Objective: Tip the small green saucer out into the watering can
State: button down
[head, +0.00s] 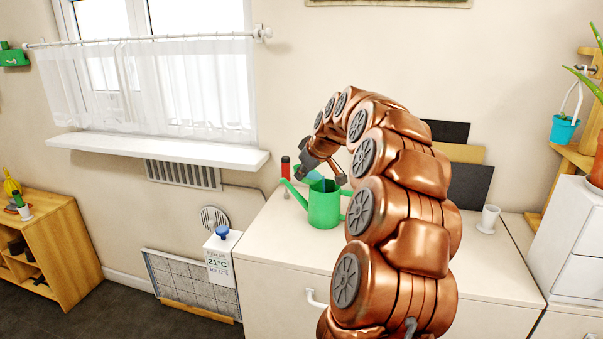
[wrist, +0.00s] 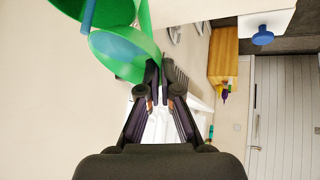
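The green watering can (head: 324,208) stands upright on the white counter, its spout toward the left. My gripper (head: 318,165) is above its opening, with my arm reaching in from the right. The wrist view shows the small green saucer (wrist: 142,62) steeply tilted, its rim between my nearly closed fingertips (wrist: 159,72). Blue water lies on the saucer, and a blue streak runs from its edge toward the can (wrist: 125,10). In the head view a pale blue patch shows over the can's mouth. The can's inside is mostly hidden.
A red-topped bottle (head: 285,163) stands behind the can's spout. A white cup (head: 488,218) is at the right on the counter (head: 290,250). Dark and tan panels (head: 460,152) lean on the wall behind my arm. A blue-knobbed white box (head: 223,240) stands left of the counter.

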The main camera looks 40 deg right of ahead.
jog(key=shift+s+d+r+m+t+y+p, duration=0.15)
jog(key=shift+d+r+m+t+y+p, duration=0.15)
jog(key=shift+t+y+p, duration=0.35)
jog(key=shift+s+d+r+m+t+y+p, duration=0.15)
jog(key=shift+r+m+t+y+p, duration=0.15)
jog(key=shift+p, duration=0.6)
jog(key=shift+s+d+r+m+t+y+p, duration=0.25)
jog(key=shift+t+y+p, duration=0.25)
jog(key=shift+p, duration=0.5)
jog(key=shift+s+d+r+m+t+y+p, duration=0.2)
jog(key=shift+d+t+y+p, duration=0.2)
jog(key=shift+p, duration=0.6)
dwell(0.7)
jog(key=shift+s+d+m+t+y+b, duration=0.5)
jog(key=shift+d+t+y+b, duration=0.35)
jog(key=shift+b, duration=2.3)
dwell(0.6)
